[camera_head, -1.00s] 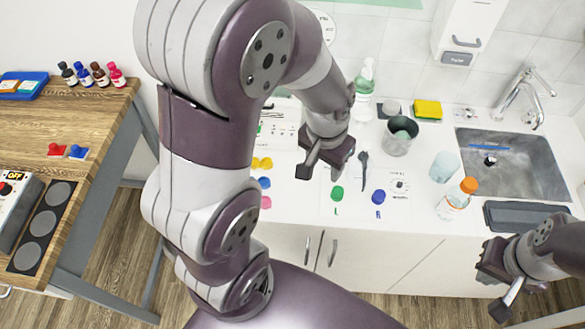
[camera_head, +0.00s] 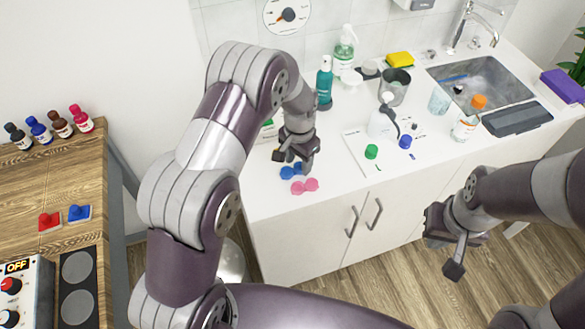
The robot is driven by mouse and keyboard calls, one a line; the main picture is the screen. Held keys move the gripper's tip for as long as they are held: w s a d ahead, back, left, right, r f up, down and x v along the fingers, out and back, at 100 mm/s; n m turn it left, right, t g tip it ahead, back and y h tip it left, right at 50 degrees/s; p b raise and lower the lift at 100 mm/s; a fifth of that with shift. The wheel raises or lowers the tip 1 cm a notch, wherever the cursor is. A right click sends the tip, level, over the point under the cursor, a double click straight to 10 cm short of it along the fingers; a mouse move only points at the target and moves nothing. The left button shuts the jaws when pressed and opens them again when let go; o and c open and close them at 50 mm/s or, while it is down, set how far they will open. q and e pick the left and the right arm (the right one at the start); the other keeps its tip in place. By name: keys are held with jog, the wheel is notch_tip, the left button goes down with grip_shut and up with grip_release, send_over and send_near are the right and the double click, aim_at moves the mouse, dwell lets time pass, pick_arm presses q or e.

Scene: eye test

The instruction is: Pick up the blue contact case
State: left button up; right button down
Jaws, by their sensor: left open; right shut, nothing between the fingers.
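The blue contact case (camera_head: 289,172) lies on the white counter near its front left corner, partly covered by my gripper. My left gripper (camera_head: 293,161) is open right over it, with the fingers pointing down; I cannot tell whether they touch it. A pink contact case (camera_head: 304,186) lies just in front of the blue one. No yellow case shows; my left gripper and arm hide the counter behind the blue one. My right gripper (camera_head: 450,256) is shut and empty, in front of the counter.
A white card bears a green cap (camera_head: 371,151) and a blue cap (camera_head: 405,141), right of the cases. A teal bottle (camera_head: 324,82), a soap bottle (camera_head: 344,50) and a metal cup (camera_head: 395,87) stand behind. A wooden table (camera_head: 90,180) is at left.

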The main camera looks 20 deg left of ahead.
pick_arm(q)
jog(key=shift+w+d+f, duration=0.1)
jog(key=shift+f, duration=0.35)
jog(key=shift+w+d+f, duration=0.1)
jog(key=shift+f, duration=0.3)
jog(key=shift+s+a, duration=0.1)
jog(key=shift+a, duration=0.1)
jog(key=shift+c, duration=0.3)
jog(key=shift+d+r, duration=0.1)
jog(key=c, duration=0.7)
jog(key=shift+c, duration=0.2)
